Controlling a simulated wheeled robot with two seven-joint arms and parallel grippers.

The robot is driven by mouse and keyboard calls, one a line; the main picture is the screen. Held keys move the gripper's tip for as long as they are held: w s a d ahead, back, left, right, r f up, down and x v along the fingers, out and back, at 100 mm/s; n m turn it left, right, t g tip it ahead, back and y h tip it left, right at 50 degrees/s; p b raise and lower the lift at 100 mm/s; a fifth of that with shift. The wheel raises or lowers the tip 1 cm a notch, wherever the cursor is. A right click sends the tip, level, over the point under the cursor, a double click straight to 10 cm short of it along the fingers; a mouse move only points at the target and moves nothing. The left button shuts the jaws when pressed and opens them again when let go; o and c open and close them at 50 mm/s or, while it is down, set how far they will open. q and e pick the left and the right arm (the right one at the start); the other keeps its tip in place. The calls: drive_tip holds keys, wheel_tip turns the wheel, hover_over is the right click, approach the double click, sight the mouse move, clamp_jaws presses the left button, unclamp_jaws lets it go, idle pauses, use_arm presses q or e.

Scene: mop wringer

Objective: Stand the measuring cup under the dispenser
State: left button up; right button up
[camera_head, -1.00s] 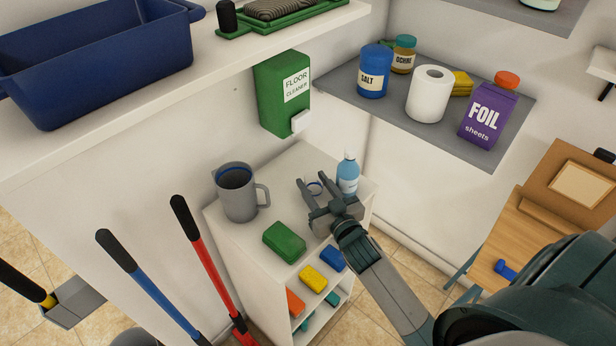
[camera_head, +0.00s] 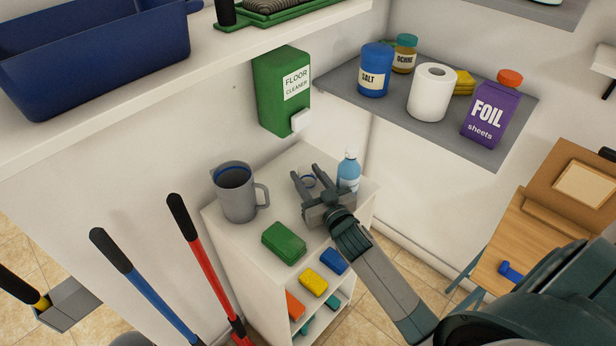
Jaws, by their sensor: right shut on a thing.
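The dispenser (camera_head: 283,92), a green box marked FLOOR CLEANER with a white push part at its lower front, hangs on the wall. My right gripper (camera_head: 307,176) is over the white cabinet top, below and slightly right of the dispenser. My left gripper is not in view.
A grey jug (camera_head: 236,192) stands on the cabinet's left. A blue bottle (camera_head: 348,171) stands close to the right of my gripper. A green block (camera_head: 284,242) lies in front. The cabinet top (camera_head: 272,207) is bare between jug and gripper. A shelf (camera_head: 110,118) overhangs at upper left.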

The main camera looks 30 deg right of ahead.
sight(312, 184)
drive_tip(key=o, duration=0.7)
drive_tip(key=shift+f, duration=0.1)
drive_tip(key=shift+c, duration=0.2)
drive_tip(key=shift+o, duration=0.4)
drive_tip(key=shift+r, duration=0.2)
drive_tip(key=shift+s+f, duration=0.1)
drive_tip(key=shift+s, duration=0.4)
drive_tip(key=s+b, duration=0.1)
drive_tip(key=s, duration=0.4)
drive_tip(key=shift+s+a, duration=0.1)
drive_tip(key=shift+a, duration=0.05)
drive_tip(key=s, duration=0.3)
drive_tip(key=s+b, duration=0.1)
drive_tip(key=shift+s+a+r, duration=0.15)
drive_tip(key=shift+s+r, duration=0.1)
drive_tip(key=shift+s, duration=0.1)
drive_tip(key=shift+s+r, duration=0.1)
drive_tip(key=shift+s, duration=0.45)
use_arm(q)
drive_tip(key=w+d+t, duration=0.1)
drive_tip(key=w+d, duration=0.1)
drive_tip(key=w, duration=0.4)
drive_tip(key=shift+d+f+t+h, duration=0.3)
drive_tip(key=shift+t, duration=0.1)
use_arm(e)
drive_tip(key=shift+o, duration=0.2)
